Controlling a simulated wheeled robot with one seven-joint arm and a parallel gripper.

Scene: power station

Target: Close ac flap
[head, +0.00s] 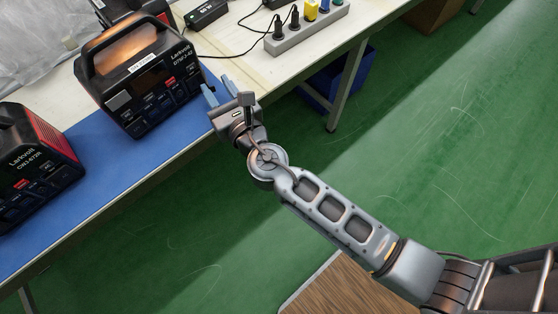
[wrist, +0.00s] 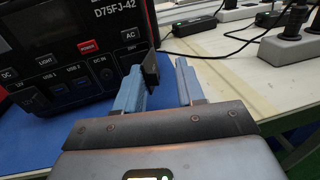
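The black power station marked D75FJ-42 (head: 140,75) stands upright on the blue mat; its front panel (wrist: 75,45) fills the upper left of the wrist view. The AC flap (wrist: 151,73) is a small dark plate sticking out from the panel's right end, below and right of the AC button, so it is open. My gripper (head: 219,90) is at that front right corner. In the wrist view my gripper (wrist: 158,70) is open, with its two blue fingers apart. The flap appears between them, close to the left finger; I cannot tell whether they touch.
A second power station (head: 35,165) stands at the left on the blue mat (head: 130,165). A grey power strip (head: 305,30) with plugs and a black adapter (head: 205,14) lie on the table behind. The green floor (head: 450,110) right of the table is clear.

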